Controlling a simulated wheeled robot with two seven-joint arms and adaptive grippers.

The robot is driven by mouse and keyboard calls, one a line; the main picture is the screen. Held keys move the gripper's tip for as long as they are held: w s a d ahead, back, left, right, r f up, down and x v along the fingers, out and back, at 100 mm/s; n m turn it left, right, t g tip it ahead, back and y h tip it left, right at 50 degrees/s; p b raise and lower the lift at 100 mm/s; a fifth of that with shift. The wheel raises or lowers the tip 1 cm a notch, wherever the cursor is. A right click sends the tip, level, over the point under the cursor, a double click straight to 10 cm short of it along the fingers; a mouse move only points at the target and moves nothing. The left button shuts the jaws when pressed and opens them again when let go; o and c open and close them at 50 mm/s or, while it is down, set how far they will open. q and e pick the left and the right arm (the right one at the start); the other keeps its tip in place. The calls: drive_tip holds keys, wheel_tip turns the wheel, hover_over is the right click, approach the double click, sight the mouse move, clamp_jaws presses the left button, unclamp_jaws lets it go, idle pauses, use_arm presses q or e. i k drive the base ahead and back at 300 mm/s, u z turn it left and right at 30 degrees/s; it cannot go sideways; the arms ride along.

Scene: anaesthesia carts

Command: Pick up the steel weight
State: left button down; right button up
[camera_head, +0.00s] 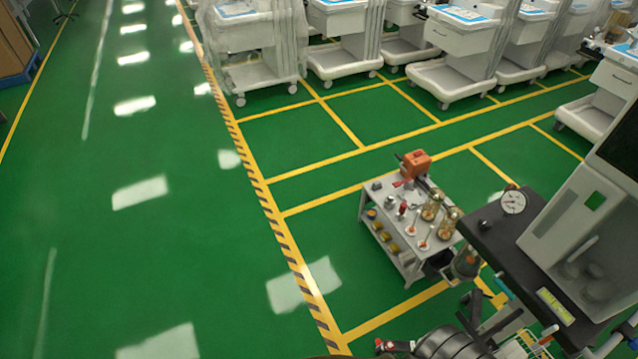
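A small grey cart (409,268) stands on the green floor right of centre, with small items on its top. A small grey metallic piece (377,186) sits at the top's left corner, and a silvery piece (391,201) stands near it. Either could be the steel weight; they are too small to tell. A small dark object (486,225) also rests on the black surface of the machine at right.
An orange device (415,163) and brass-coloured glass-topped items (431,206) share the cart top. A large machine with a gauge (514,202) stands close on the right. White carts (340,40) line the back. The floor at left is clear.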

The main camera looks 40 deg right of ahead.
sight(389, 202)
drive_tip(key=u, duration=0.15)
drive_tip(key=i, duration=1.65)
drive_tip(key=z, duration=0.9)
drive_tip(key=i, duration=0.95)
drive_tip(key=z, duration=1.45)
drive_tip(key=i, duration=0.35)
drive_tip(key=z, duration=0.2)
